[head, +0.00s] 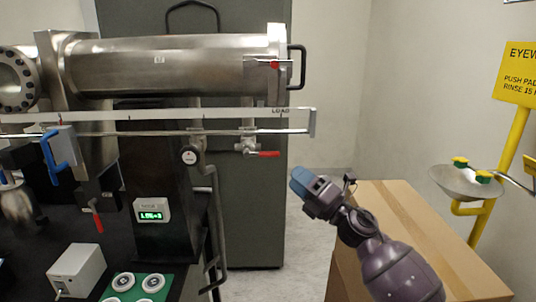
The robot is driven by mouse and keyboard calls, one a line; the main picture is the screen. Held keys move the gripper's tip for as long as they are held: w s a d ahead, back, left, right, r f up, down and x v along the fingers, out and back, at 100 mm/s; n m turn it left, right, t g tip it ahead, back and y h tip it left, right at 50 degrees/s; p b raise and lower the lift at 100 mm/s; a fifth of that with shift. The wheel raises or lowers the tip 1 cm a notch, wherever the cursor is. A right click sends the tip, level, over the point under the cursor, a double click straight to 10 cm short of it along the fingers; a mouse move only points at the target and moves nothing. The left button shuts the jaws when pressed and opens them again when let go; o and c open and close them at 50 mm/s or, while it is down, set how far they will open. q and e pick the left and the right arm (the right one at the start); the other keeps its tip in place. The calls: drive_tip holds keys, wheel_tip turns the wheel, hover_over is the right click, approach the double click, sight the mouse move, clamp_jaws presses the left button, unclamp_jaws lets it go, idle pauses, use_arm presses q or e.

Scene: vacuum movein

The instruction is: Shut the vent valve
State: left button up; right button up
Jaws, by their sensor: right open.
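My right gripper (304,184) is in the head view, right of centre, with blue fingertips pointing up and left. It is open, with nothing visible in it. A small metal valve with a red lever (264,154) hangs under the rail, up and left of the gripper and apart from it. Its lever points right, nearly level. A second red lever (97,220) hangs down at the lower left. A blue-handled valve (55,158) is at the left. No readable label shows which valve is the vent. My left gripper is out of view.
A steel cylinder chamber (165,66) with a black end handle spans the top left, above a long metal rail (80,116). A gauge display (152,210) sits below. A cardboard box (415,215) stands under my right arm. A yellow eyewash stand (466,182) is at right.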

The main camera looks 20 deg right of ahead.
sight(268, 155)
drive_tip(key=p+x, duration=0.1)
drive_tip(key=x, duration=0.9)
drive_tip(key=shift+w+a+p, duration=0.1)
drive_tip(key=shift+p, duration=0.25)
drive_tip(key=c, duration=0.7)
clamp_jaws()
